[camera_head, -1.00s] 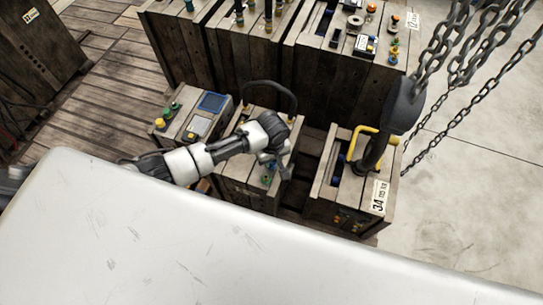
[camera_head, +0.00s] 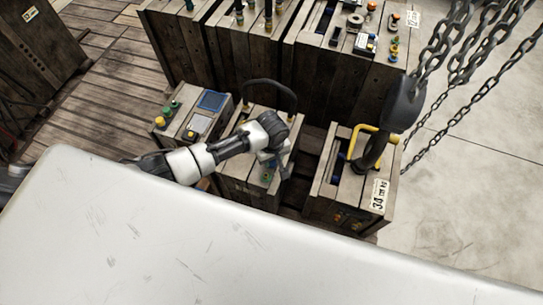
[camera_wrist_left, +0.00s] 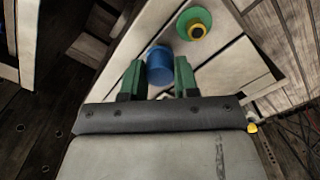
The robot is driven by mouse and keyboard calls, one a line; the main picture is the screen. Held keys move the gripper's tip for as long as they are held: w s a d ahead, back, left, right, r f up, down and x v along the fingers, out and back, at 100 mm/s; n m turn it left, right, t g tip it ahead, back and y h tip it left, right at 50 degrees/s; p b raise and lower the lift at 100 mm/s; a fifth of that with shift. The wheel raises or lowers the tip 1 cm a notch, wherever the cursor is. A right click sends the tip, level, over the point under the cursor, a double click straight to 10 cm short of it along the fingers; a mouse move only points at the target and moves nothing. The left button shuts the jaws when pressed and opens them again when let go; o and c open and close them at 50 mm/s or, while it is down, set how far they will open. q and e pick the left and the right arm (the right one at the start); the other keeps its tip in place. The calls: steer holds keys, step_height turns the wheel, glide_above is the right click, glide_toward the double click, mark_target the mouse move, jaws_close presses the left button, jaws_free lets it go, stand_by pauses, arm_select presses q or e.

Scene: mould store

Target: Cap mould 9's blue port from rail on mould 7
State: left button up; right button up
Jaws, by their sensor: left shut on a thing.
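My left gripper (camera_wrist_left: 158,78) has its green fingers on either side of a blue cylindrical cap (camera_wrist_left: 160,63) and is shut on it. Beyond it lies a pale wooden mould top (camera_wrist_left: 226,72) with a green-flanged, yellow-centred fitting (camera_wrist_left: 196,27). I cannot tell whether the cap touches that top. In the head view the left gripper (camera_head: 268,163) hangs over the middle small mould (camera_head: 236,189), near a green fitting (camera_head: 266,178). My arm partly covers this mould. No number 7 or 9 is readable. The right gripper is out of view.
A mould with a yellow handle (camera_head: 353,140) and a "34" label (camera_head: 379,196) stands at right, beside a hanging hook (camera_head: 402,105) and chains. Taller moulds (camera_head: 340,75) block the back. A pale surface (camera_head: 190,240) fills the foreground.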

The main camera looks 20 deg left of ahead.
arm_select(q)
steer(key=shift+f, duration=0.2)
steer(key=o, duration=1)
steer(key=shift+c, duration=0.2)
steer(key=shift+r, duration=0.1)
steer(key=shift+r, duration=0.15)
step_height(320, 180, up, 10)
steer(key=p, duration=0.3)
steer(key=shift+r+p, duration=0.2)
steer(key=shift+p, duration=0.15)
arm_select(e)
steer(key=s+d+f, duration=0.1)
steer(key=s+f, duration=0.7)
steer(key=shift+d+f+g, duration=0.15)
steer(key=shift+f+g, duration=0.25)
arm_select(q)
steer(key=shift+s, duration=0.1)
